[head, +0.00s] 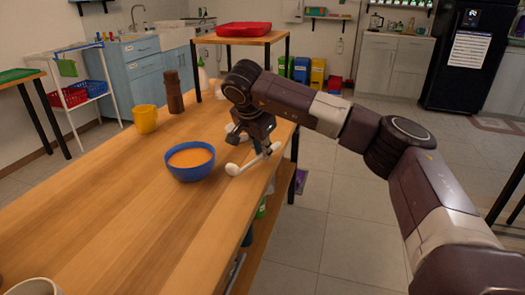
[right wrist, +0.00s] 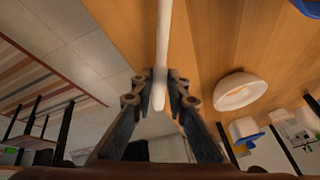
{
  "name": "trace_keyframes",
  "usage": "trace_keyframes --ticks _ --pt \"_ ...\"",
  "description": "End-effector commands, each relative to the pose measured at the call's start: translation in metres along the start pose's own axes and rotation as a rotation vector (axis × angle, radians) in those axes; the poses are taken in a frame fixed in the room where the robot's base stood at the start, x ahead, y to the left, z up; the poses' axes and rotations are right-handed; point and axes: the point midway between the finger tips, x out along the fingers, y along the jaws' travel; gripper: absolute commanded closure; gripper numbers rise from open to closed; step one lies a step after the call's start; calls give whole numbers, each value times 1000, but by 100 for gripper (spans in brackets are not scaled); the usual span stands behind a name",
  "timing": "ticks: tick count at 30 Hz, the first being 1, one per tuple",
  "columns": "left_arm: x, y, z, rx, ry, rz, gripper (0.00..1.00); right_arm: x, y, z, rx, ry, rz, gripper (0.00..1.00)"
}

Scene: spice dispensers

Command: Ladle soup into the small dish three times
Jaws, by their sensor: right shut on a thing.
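A blue bowl (head: 190,172) holding orange soup stands on the wooden table. A corner of the blue bowl (right wrist: 310,6) shows in the right wrist view. My right gripper (head: 262,150) is to the right of the bowl near the table's edge, shut on the white ladle (head: 236,169). The ladle's handle (right wrist: 164,45) runs between the fingers in the right wrist view. The ladle's head points toward the bowl, apart from it, low over the table. A small white dish (right wrist: 238,90) is beside the gripper, partly hidden behind it in the head view. My left gripper is out of view.
A yellow mug (head: 146,119) and a brown mill (head: 174,92) stand behind the bowl. A red tray (head: 244,29) sits on a raised shelf at the far end. A pale cup (head: 34,287) is at the bottom left.

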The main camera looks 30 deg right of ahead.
Motion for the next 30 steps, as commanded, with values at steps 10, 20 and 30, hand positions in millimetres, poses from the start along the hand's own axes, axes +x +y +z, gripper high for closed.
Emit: trace_keyframes --ticks 10,20,30 --pt "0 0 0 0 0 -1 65 0 0 0 0 0 0 71" --pt "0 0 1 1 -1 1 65 0 0 0 0 0 0 66" --pt "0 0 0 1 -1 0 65 -50 -2 0 0 1 -5 66"
